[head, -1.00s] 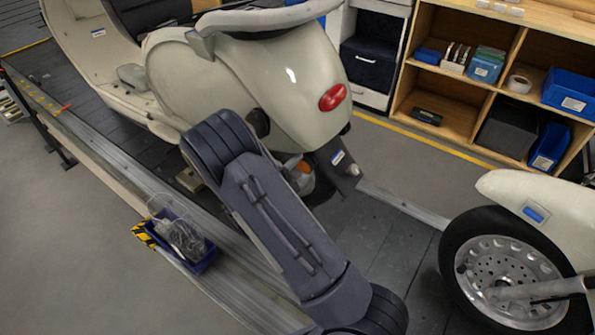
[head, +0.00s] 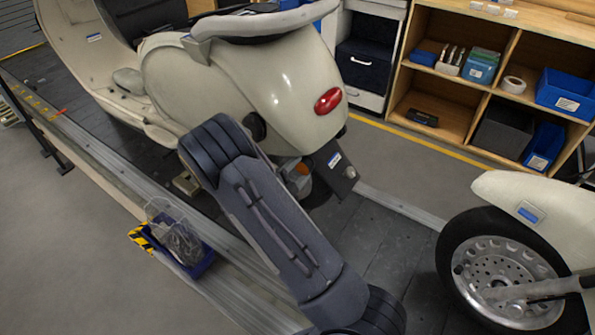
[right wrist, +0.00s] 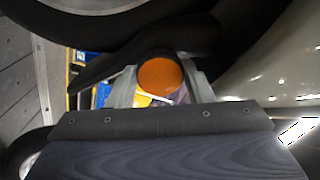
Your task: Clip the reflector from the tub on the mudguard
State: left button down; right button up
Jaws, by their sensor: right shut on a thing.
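My right gripper (right wrist: 162,92) is shut on a round orange reflector (right wrist: 160,75). In the head view the reflector (head: 303,169) is a small orange patch under the scooter's tail, left of the dark mudguard (head: 328,163), which carries a blue-and-white label. In the right wrist view dark curved parts lie close around the reflector; I cannot tell whether it touches the mudguard. My right arm hides most of the gripper in the head view. The blue tub (head: 202,268), holding a clear plastic bag, sits on the conveyor's near edge. My left gripper is not in view.
The cream scooter (head: 240,85) stands on the dark slat conveyor (head: 385,235). Another scooter's wheel (head: 500,275) is at the right. A wooden shelf (head: 455,100) with blue bins stands behind. Bare slats lie between the two scooters.

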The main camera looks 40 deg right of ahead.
dwell(0.3)
jog(key=o, duration=1)
